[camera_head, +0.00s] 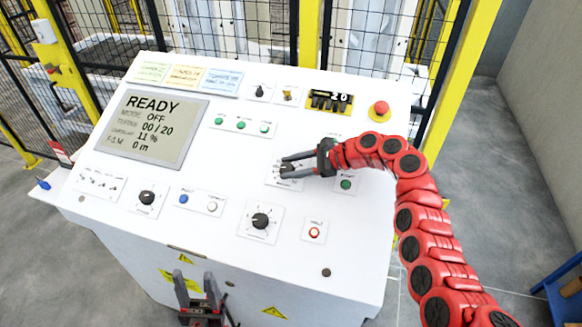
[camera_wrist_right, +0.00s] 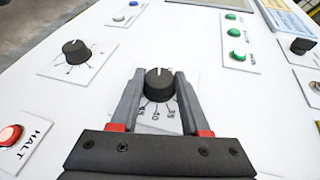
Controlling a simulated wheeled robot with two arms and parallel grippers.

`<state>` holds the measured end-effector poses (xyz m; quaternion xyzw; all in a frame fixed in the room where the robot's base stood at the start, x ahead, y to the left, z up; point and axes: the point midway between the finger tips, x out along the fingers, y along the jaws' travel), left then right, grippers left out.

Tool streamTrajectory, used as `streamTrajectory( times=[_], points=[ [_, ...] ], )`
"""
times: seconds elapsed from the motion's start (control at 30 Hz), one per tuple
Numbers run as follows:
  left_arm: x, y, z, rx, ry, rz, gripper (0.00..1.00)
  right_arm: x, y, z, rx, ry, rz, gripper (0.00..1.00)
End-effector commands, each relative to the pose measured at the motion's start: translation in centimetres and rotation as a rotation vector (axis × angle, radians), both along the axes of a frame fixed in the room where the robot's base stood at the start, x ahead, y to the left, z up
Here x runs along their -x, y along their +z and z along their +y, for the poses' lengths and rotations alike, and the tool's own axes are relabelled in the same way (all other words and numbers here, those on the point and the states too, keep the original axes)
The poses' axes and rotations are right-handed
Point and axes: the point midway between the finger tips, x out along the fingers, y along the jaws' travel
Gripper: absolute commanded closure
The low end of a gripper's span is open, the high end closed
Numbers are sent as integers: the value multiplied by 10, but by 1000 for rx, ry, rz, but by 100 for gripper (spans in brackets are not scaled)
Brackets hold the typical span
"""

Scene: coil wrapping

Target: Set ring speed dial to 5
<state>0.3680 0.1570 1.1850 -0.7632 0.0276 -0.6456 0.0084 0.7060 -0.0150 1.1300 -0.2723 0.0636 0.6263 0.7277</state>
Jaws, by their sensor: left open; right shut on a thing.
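A black dial (camera_wrist_right: 158,84) with a white pointer line sits on a white plate with a printed scale. My right gripper (camera_head: 284,164) reaches in from the right over the panel, and its two fingers are shut on this dial, one on each side. The dial's pointer faces away from the gripper in the right wrist view. The dial's name is not legible, so I cannot confirm it is the ring speed dial. My left gripper (camera_head: 199,292) is open and empty, low in front of the panel's front face.
Other black dials (camera_head: 147,198) (camera_head: 261,220) stand nearer the panel's front. A screen (camera_head: 152,128) reads READY, mode OFF. A red emergency button (camera_head: 380,109) is at the upper right. A red HALT button (camera_wrist_right: 10,135) is near my right gripper. Yellow-framed fencing stands behind.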

Motion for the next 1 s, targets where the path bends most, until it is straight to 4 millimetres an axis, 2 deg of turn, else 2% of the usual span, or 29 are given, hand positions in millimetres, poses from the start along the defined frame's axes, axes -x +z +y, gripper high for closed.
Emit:
streamTrajectory(
  times=[0.3,0.8,0.83,1.0],
  points=[
    [0,1,0,0,0,0,50,0,-2,0,33,66,14,100],
    [0,1,0,0,0,0,50,1,-3,1,35,79,16,100],
    [0,1,0,0,0,0,50,1,-3,1,35,79,16,52],
    [0,1,0,0,0,0,50,0,-2,1,34,78,15,25]
  ],
)
